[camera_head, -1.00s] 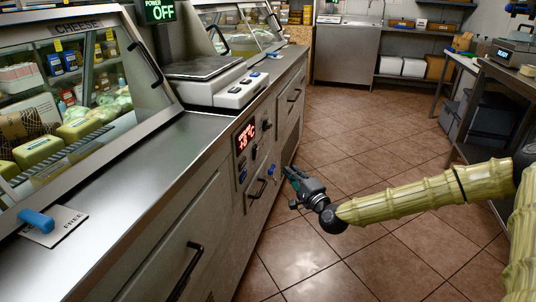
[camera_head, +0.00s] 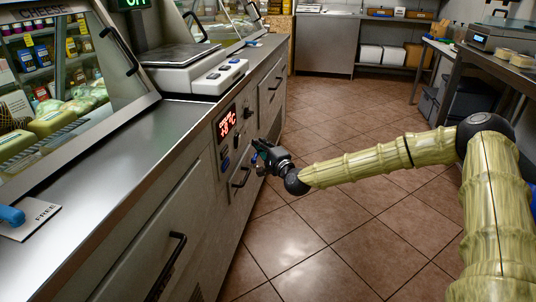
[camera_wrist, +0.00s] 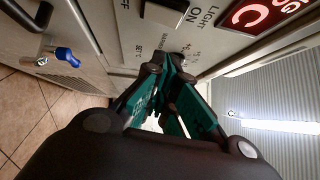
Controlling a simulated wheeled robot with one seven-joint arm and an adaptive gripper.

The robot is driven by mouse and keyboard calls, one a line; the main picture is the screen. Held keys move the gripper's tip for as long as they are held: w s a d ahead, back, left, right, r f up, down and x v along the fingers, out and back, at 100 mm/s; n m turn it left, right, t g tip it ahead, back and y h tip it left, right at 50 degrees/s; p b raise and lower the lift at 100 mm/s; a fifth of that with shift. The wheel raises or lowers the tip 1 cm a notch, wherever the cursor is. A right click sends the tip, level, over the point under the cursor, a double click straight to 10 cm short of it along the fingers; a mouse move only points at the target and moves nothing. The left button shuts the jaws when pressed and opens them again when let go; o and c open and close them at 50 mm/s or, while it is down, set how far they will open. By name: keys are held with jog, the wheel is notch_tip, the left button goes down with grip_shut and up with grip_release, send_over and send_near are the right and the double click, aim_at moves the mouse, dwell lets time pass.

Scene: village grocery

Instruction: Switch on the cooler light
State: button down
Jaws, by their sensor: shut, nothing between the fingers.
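The cooler's control panel is on the counter front, with a red temperature display (camera_head: 227,124) and small dark controls beneath it. My gripper (camera_head: 258,149) is at the panel's right side in the head view. In the wrist view its teal fingers (camera_wrist: 172,66) are shut and empty, with tips close to the panel below the LIGHT switch. They partly hide small controls near the SET marking; contact cannot be told.
A blue-handled key or knob (camera_wrist: 66,56) sticks out beside a black drawer handle (camera_wrist: 28,16). Another drawer handle (camera_head: 166,268) projects from the counter front. A scale (camera_head: 180,57) stands on top. A green-lettered sign (camera_head: 134,4) is cut by the top edge. The tiled floor is clear.

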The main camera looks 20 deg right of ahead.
jog(key=a, duration=0.1)
jog(key=w+a, duration=0.2)
jog(key=shift+w+a+r+b, duration=0.2)
jog(key=shift+r+b, duration=0.1)
jog(key=shift+b, duration=0.1)
jog(key=shift+w+a+r+n+g+p, duration=0.15)
jog(key=shift+n+g+p, duration=0.15)
jog(key=shift+p, duration=0.5)
jog(key=s+d+r+p, duration=0.1)
jog(key=s+d, duration=0.4)
jog(key=s, duration=0.7)
jog(key=shift+r+p, duration=0.35)
jog(key=shift+p, duration=0.25)
